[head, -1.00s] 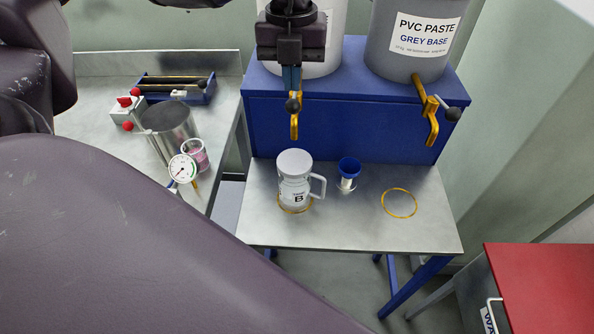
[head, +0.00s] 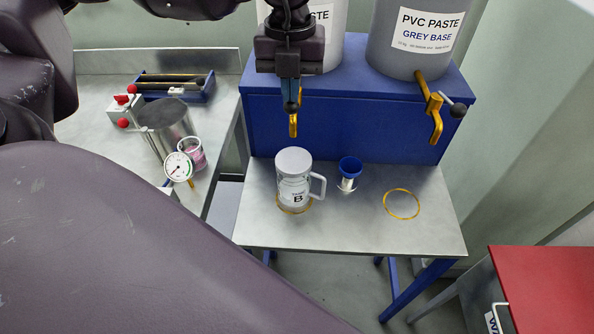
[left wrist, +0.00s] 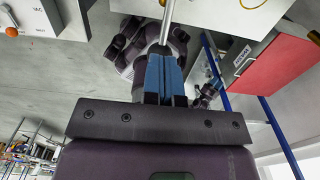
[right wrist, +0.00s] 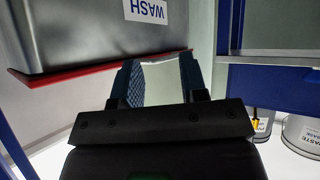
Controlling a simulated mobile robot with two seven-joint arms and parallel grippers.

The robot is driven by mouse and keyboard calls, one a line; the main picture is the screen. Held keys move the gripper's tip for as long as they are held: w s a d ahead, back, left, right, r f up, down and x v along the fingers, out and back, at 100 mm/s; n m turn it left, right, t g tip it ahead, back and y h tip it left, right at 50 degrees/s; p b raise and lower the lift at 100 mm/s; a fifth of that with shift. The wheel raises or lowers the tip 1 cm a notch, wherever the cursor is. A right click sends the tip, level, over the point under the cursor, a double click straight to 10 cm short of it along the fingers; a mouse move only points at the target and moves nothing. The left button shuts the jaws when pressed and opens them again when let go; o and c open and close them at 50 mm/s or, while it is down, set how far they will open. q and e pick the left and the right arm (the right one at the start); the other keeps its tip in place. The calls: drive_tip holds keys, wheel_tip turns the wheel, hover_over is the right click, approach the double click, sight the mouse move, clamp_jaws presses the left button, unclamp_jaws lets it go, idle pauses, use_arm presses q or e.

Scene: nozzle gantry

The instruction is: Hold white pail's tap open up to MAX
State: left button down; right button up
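The white pail (head: 331,40) stands on the blue stand, partly hidden by my left arm. No paste stream and no MAX mark can be made out.
A grey pail (head: 415,40) with its own brass tap (head: 435,120) stands to the right. A pot with a dial gauge (head: 179,167) is on the left bench. A red-topped cabinet (head: 545,285) is lower right.

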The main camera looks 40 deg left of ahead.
use_arm(q)
drive_tip(key=shift+f+b, duration=0.55)
drive_tip(key=shift+f, duration=0.65)
drive_tip(key=shift+f+b, duration=0.35)
drive_tip(key=shift+f, duration=0.3)
drive_tip(key=shift+r, duration=0.15)
use_arm(e)
drive_tip(key=shift+s+f, duration=0.2)
drive_tip(key=shift+f, duration=0.45)
drive_tip(key=shift+s+f, duration=0.15)
drive_tip(key=shift+f, duration=0.45)
drive_tip(key=shift+s, duration=0.1)
drive_tip(key=shift+s+f+g, duration=0.25)
drive_tip(key=shift+s+g, duration=0.05)
drive_tip(key=shift+s, duration=0.1)
drive_tip(key=shift+w+r, duration=0.15)
drive_tip(key=shift+w, duration=0.15)
drive_tip(key=shift+w+r, duration=0.1)
drive_tip(key=shift+w, duration=0.1)
drive_tip(key=shift+s, duration=0.2)
